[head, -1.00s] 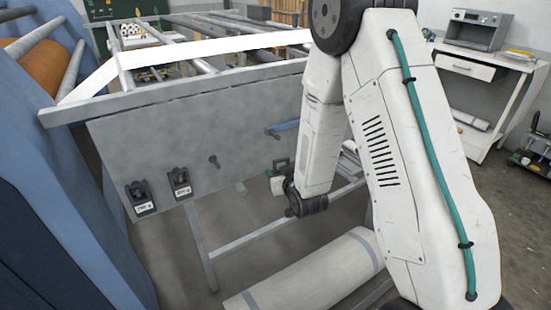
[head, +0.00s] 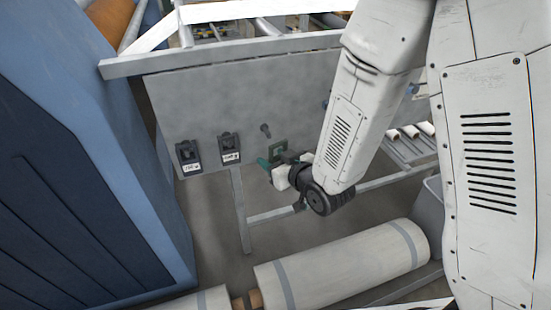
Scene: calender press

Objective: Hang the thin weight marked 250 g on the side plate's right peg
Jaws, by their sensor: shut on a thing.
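The grey side plate (head: 220,100) stands below the rail. A short bare peg (head: 265,130) sticks out of its right part. My gripper (head: 273,163) is below and slightly right of this peg, with the arm reaching in from the right. It is shut on a small green, frame-like thing (head: 279,149), likely the thin weight. Its mark cannot be read here. The green thing shows just below the peg in the picture; whether it touches the plate or peg cannot be told. The gripper body hides part of it.
Two black pieces with white labels, a left one (head: 187,155) and a right one (head: 229,147), are on the plate's lower left. A blue machine side (head: 70,130) stands at left. A wrapped roll (head: 350,262) lies below. A leg frame (head: 240,205) stands under the plate.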

